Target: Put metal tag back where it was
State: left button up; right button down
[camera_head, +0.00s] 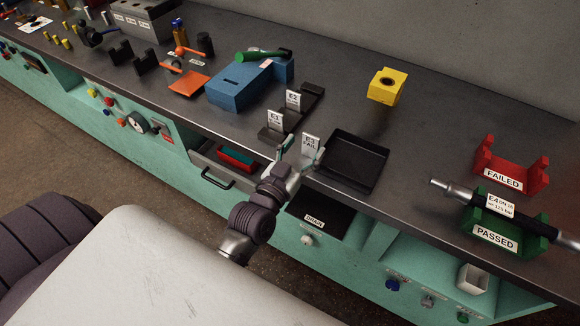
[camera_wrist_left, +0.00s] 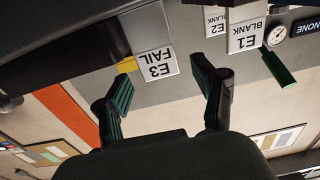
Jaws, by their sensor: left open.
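My left gripper (camera_head: 302,151) is open at the E3 tag. In the left wrist view, the E3 tag (camera_wrist_left: 157,63) appears upside down between and just beyond the fingertips (camera_wrist_left: 160,70); I cannot tell whether they touch it. The tag's lower part is hard to make out. My right gripper is not in view.
A black tray (camera_head: 352,162) lies right of the gripper. A blue block (camera_head: 235,88) stands behind left, a yellow block (camera_head: 383,86) behind right. An open drawer (camera_head: 222,165) is below left. A hose with an E4 tag (camera_head: 500,203) rests at the green PASSED holder (camera_head: 497,238).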

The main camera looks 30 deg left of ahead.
pick_arm(q)
jog(key=s, duration=0.8)
jog(key=shift+s+b, duration=0.2)
jog(key=shift+b, duration=0.25)
jog(key=shift+f, duration=0.1)
